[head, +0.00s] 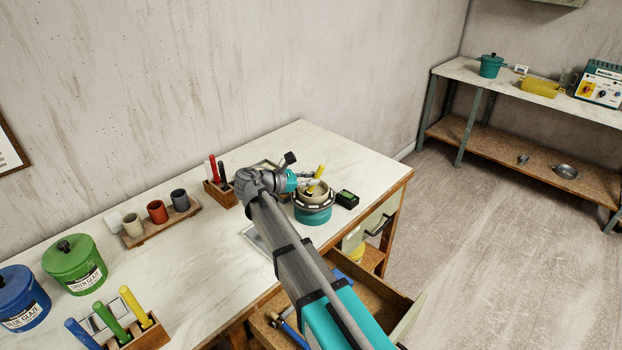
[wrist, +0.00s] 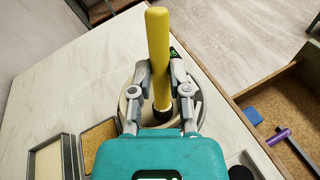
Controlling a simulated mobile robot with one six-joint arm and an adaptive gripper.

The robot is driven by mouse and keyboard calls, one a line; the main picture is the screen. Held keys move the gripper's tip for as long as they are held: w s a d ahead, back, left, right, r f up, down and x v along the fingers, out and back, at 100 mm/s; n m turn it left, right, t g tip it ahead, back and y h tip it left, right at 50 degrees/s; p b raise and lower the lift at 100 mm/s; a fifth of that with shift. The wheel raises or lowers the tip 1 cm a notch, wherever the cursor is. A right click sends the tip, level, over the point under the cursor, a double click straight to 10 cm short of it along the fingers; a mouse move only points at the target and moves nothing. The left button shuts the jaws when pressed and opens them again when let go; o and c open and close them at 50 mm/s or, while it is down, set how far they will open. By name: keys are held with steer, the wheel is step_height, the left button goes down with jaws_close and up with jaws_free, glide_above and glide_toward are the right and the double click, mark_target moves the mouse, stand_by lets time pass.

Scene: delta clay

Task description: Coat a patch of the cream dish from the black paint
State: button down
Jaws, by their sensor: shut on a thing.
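My gripper (wrist: 160,88) is shut on a brush with a yellow handle (wrist: 157,40). The brush points down, and its dark lower end is at the cream dish (wrist: 127,101); I cannot tell whether it touches. In the head view the dish (head: 308,194) sits on a teal round stand (head: 313,216), with the yellow handle (head: 320,171) above it and my gripper (head: 302,183) beside it. A dark grey cup (head: 180,200) stands on a wooden tray at the left; its contents are hidden, so I cannot tell if it holds the black paint.
A small black box (head: 347,199) lies right of the stand. Two shallow trays, one pale (wrist: 47,160) and one tan (wrist: 100,140), lie left in the wrist view. An open drawer (wrist: 285,112) juts out at the right. Cups, brush holders and glaze tubs (head: 75,264) line the table's left.

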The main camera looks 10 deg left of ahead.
stand_by(0.4)
steer(key=shift+w+d+f, duration=0.15)
steer(key=shift+w+d, duration=0.7)
steer(key=shift+w, duration=0.2)
steer(key=shift+w, duration=0.1)
steer(key=shift+w+d, duration=0.85)
steer(key=shift+w, duration=0.15)
step_height(320, 180, up, 6)
steer(key=p, duration=0.6)
